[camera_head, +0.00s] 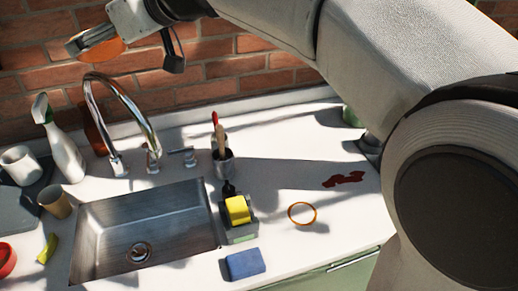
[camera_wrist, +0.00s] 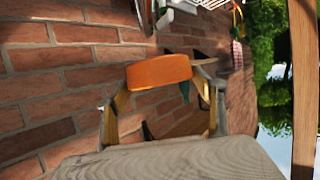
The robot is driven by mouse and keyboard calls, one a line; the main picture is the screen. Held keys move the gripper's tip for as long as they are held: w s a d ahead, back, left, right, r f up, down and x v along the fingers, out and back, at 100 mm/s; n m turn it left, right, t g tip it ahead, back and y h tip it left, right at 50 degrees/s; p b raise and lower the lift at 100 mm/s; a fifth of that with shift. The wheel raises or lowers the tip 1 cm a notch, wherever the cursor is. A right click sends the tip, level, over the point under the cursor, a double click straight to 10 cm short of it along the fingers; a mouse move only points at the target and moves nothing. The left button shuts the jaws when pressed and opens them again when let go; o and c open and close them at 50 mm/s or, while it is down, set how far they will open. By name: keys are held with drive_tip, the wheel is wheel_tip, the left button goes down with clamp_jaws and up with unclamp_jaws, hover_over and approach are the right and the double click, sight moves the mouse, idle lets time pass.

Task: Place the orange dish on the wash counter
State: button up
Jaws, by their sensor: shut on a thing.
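The orange dish (camera_head: 102,54) is held up in front of the brick wall at the upper left of the head view, well above the tap. My gripper (camera_head: 88,42) is shut on it. In the wrist view the orange dish (camera_wrist: 158,72) sits between the two fingers of my gripper (camera_wrist: 163,84), seen nearly edge-on. The dish's inside is hidden there. The white wash counter (camera_head: 335,228) lies below in the head view, around a steel sink (camera_head: 150,222).
A curved tap (camera_head: 140,112) and a spray bottle (camera_head: 66,150) stand behind the sink.

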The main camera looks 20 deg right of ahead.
drive_tip(key=w+d+f+m+t+h, duration=0.2)
drive_tip(key=w+d+f+m+h, duration=0.2)
drive_tip(key=d+f, duration=0.8)
drive_tip(key=w+d+f+m+t+h, duration=0.25)
drive_tip(key=w+d+f+h, duration=0.2)
drive_tip(key=d+f, duration=0.75)
drive_tip(key=s+d+f+m+h, duration=0.2)
drive_tip(key=s+d+f+m, duration=0.1)
drive_tip(key=d+f, duration=0.7)
drive_tip(key=s+d+r+m+h, duration=0.1)
drive_tip(key=s+d, duration=0.3)
drive_tip(key=d, duration=0.8)
drive_tip(key=s+d+r+m+h, duration=0.1)
drive_tip(key=s+d, duration=0.4)
drive_tip(key=d, duration=0.6)
drive_tip(key=s+d+n+y, duration=0.1)
drive_tip(key=s+d+y, duration=0.15)
drive_tip(key=s, duration=0.25)
drive_tip(key=s+a+f+n+g+y, duration=0.1)
drive_tip(key=s+a+n+y, duration=0.4)
drive_tip(key=a, duration=0.4)
drive_tip(key=shift+s+a, duration=0.3)
